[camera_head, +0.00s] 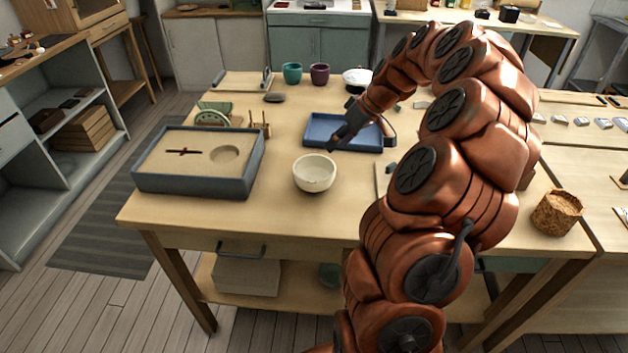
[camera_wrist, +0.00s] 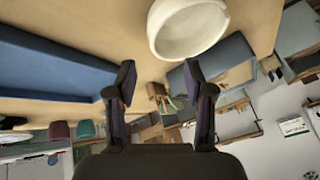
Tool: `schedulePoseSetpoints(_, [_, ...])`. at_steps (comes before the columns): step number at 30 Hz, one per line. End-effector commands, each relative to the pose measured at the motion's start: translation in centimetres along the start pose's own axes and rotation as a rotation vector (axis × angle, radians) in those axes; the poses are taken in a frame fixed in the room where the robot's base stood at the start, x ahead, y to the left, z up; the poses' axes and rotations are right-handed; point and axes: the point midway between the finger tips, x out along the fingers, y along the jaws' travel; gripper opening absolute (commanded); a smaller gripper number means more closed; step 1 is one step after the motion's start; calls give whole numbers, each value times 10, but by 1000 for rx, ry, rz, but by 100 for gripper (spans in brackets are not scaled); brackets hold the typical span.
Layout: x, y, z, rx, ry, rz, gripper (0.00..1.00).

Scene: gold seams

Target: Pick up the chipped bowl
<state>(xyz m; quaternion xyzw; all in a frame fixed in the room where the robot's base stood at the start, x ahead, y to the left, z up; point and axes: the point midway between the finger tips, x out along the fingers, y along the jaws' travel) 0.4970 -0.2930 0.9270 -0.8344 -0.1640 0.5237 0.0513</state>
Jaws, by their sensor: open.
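A cream-white bowl (camera_head: 314,174) stands upright on the wooden table, right of the grey sand box. In the wrist view the bowl (camera_wrist: 187,27) shows at the top, beyond and above the fingertips. My gripper (camera_wrist: 158,82) is open, with nothing between its two dark fingers. In the head view my gripper (camera_head: 338,144) is behind the bowl and a little to its right, above the table and apart from the bowl.
The grey sand-filled box (camera_head: 196,187) is left of the bowl. A blue tray (camera_head: 328,119) lies behind it. A teal cup (camera_head: 292,72), a purple cup (camera_head: 320,74) and another white bowl (camera_head: 357,76) stand at the back. The table in front of the bowl is clear.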

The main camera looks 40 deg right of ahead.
Motion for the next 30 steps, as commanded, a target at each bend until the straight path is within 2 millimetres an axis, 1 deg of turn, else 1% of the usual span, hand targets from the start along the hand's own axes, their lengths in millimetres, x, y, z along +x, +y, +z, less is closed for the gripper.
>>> schedulePoseSetpoints(1, [1,8,3,5,6,5,52])
schedulePoseSetpoints(5, [6,15,4,5,12,10,52])
schedulePoseSetpoints(10, [22,14,5,5,11,7,52])
schedulePoseSetpoints(16, [31,13,6,6,12,9,52])
schedulePoseSetpoints(20, [42,9,9,7,9,6,52])
schedulePoseSetpoints(23, [53,7,11,6,10,9,52])
schedulePoseSetpoints(27, [72,5,12,6,9,5,52])
schedulePoseSetpoints(30, [78,6,12,6,12,9,52])
